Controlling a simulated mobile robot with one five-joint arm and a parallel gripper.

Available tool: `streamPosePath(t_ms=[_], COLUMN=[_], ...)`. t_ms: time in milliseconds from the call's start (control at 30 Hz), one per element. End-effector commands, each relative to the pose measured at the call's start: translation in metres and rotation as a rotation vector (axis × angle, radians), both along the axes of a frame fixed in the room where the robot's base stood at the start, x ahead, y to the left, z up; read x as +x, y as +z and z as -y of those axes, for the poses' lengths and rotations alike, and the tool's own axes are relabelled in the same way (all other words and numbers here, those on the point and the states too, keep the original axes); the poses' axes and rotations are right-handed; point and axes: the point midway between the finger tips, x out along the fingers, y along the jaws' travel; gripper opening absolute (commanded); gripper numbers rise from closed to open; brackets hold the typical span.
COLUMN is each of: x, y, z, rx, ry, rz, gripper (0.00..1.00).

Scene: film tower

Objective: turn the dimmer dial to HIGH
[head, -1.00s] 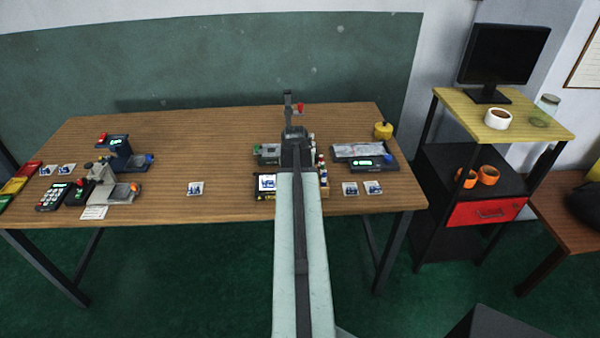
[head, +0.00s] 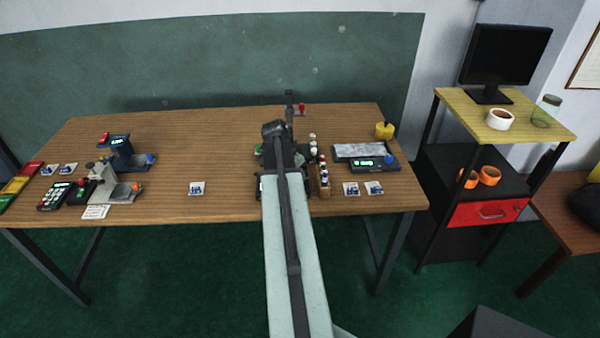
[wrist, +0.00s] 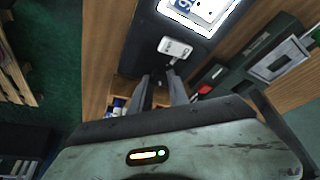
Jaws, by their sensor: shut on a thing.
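In the wrist view, my gripper (wrist: 163,74) points down at a black panel (wrist: 150,38). Its two grey fingers are close together, shut on the dimmer dial, which is small and hard to make out between the tips. A small pale plate (wrist: 175,47) with dark marks sits just beyond the fingertips. A bright lit screen (wrist: 200,12) with a blue-and-white picture is on the same panel. In the head view my arm covers the gripper and most of this device; the dial's setting cannot be read.
A wooden rack of small bottles (head: 319,175) stands right of my arm. A black device with a green display (head: 364,163) and two picture cards (head: 362,189) lie farther right. A single card (head: 196,188) lies left, with bare tabletop around it.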

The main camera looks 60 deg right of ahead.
Motion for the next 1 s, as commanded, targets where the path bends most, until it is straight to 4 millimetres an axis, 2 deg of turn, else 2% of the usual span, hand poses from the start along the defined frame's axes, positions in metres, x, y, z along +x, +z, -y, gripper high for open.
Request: streamPosePath(t_ms=[600,633,700,1000], x=[0.0033,0.0034,0.0032,0.002], y=[-0.0011,-0.001,-0.0009,0.0005], z=[-0.0031,-0.0032,-0.0028,-0.0016], rx=[0.007,0.007,0.006,0.003], ry=[-0.035,-0.033,-0.034,-0.034], rz=[0.005,0.005,0.004,0.002], gripper=[0.0,0.3,0.43,0.43])
